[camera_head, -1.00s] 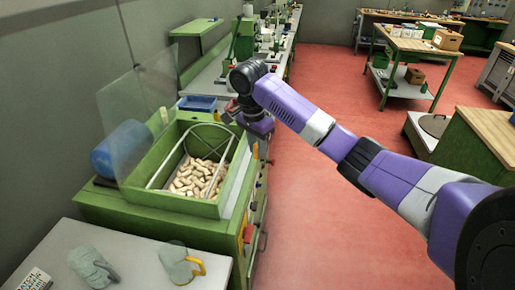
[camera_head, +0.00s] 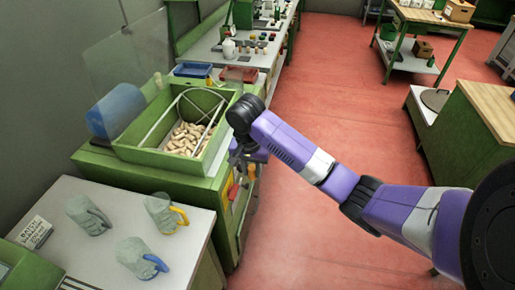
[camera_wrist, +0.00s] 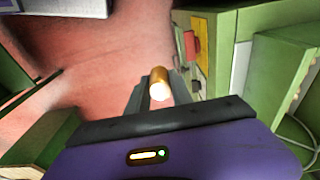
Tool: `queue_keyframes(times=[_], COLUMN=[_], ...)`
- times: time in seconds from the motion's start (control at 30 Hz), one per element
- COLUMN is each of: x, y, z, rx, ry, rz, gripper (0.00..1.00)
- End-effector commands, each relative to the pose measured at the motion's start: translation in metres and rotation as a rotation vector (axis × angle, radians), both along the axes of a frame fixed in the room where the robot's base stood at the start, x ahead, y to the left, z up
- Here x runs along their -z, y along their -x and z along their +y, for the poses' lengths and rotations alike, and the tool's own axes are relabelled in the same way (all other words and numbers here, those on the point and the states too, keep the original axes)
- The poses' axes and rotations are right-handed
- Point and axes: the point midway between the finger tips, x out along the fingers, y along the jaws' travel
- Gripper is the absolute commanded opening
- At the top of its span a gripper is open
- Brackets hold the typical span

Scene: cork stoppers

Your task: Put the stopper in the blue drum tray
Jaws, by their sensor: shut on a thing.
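My gripper (camera_wrist: 157,98) is shut on a tan cork stopper (camera_wrist: 159,84), whose pale end faces the wrist camera. In the head view my gripper (camera_head: 243,152) is partly hidden by my wrist, beside the right side of a green machine. I cannot tell which of these trays is the blue drum tray.
A red tray (camera_head: 238,74) is right of the blue tray. A clear panel (camera_head: 125,60) rises at the machine's left. Red floor (camera_head: 320,130) is open at right.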

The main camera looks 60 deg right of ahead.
Motion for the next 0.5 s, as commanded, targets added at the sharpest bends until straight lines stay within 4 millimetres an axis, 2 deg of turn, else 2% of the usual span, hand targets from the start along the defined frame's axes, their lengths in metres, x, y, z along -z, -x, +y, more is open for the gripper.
queue_keyframes(times=[0.03, 0.2, 0.5], x=[0.016, 0.068, 0.150], y=[0.004, 0.014, 0.019], z=[0.017, 0.073, 0.174], rx=[-0.059, -0.320, -0.805], ry=[-0.011, -0.025, -0.026], rz=[0.002, -0.004, -0.024], gripper=[0.00, 0.00, 0.00])
